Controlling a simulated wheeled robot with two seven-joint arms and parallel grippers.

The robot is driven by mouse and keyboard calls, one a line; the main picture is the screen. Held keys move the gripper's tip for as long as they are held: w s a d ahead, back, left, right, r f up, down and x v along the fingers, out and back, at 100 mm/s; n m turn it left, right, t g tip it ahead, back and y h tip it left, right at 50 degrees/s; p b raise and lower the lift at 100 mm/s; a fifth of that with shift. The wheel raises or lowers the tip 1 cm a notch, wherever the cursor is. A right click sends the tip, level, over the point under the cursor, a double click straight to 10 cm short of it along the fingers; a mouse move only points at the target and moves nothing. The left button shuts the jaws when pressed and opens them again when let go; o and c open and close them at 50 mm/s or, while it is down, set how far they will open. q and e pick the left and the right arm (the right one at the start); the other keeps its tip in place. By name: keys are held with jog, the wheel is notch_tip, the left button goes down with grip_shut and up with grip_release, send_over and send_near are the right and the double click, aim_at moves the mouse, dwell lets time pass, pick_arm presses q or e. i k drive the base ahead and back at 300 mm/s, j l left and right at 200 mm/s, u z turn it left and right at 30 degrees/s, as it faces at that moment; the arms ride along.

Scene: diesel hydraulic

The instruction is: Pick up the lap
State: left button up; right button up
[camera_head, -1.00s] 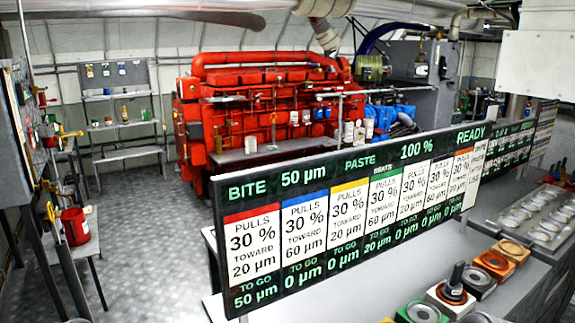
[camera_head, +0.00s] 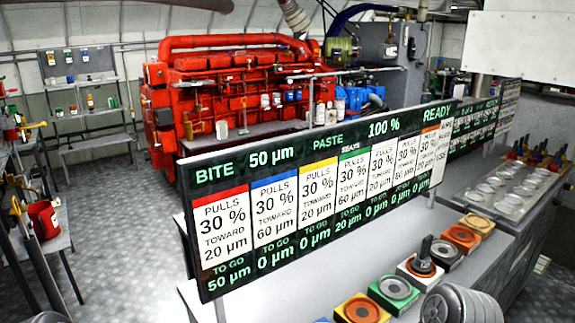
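A dark, round tool with an upright black handle, which looks like the lap (camera_head: 424,262), stands on a white-sided block (camera_head: 416,280) on the grey bench, right of centre. A copper-coloured ring shows around its base. The fingers of my left and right grippers are not in view. A ribbed grey rounded part, seemingly of my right arm, shows at the bottom edge, below and right of the lap and apart from it in the picture.
A row of coloured blocks with round plates runs along the bench: green (camera_head: 394,290), orange (camera_head: 462,238) and others. A long sign board (camera_head: 320,190) stands behind them. A tray of pale discs (camera_head: 505,188) lies at the right. A red engine (camera_head: 235,95) stands behind.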

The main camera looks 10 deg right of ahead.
aim_at(422, 265)
jog(key=k+l, duration=0.15)
jog(key=l, duration=0.15)
jog(key=k+l, duration=0.15)
jog(key=l, duration=0.15)
jog(key=i+l+z, duration=0.15)
jog(key=l, duration=0.3)
jog(key=l+z, duration=0.15)
jog(key=l, duration=0.3)
jog(key=i+l+z, duration=0.15)
jog(key=l, duration=0.25)
jog(key=i+l+z, duration=0.15)
jog(key=l, duration=0.25)
